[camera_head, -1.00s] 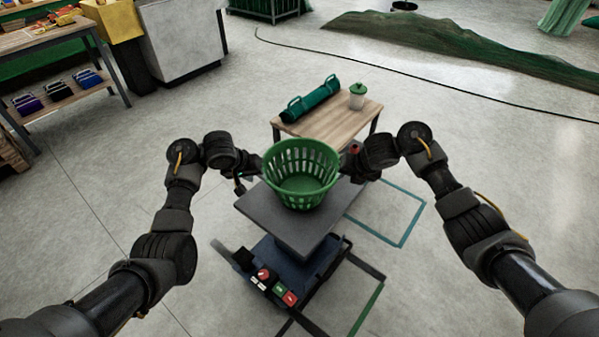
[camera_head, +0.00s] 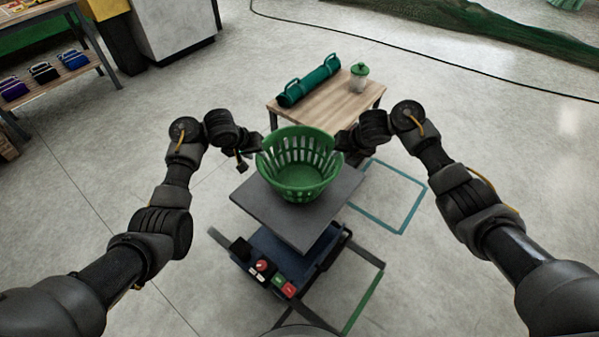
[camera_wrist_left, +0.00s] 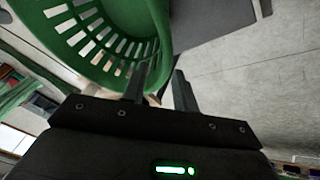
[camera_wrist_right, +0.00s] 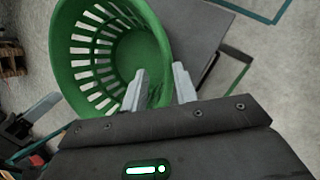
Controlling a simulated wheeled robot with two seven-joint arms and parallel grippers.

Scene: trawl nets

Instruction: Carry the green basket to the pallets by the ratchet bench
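The green basket (camera_head: 299,183) stands upright and empty on the grey top of a lift cart (camera_head: 262,212). My left gripper (camera_head: 257,147) is at the basket's left rim. In the left wrist view its fingers (camera_wrist_left: 160,80) are apart, with the slotted wall (camera_wrist_left: 105,45) by them. My right gripper (camera_head: 344,145) is at the right rim. In the right wrist view its fingers (camera_wrist_right: 159,78) are apart, one over the basket's inside and one outside the basket wall (camera_wrist_right: 85,50). Contact with the rim cannot be told.
A wooden table (camera_head: 330,106) with a teal roll (camera_head: 308,82) and a green-lidded jar (camera_head: 359,78) stands just behind the cart. A shelf bench (camera_head: 45,75) is at upper left. A dark cable (camera_head: 400,66) crosses the floor. Open floor lies left and right.

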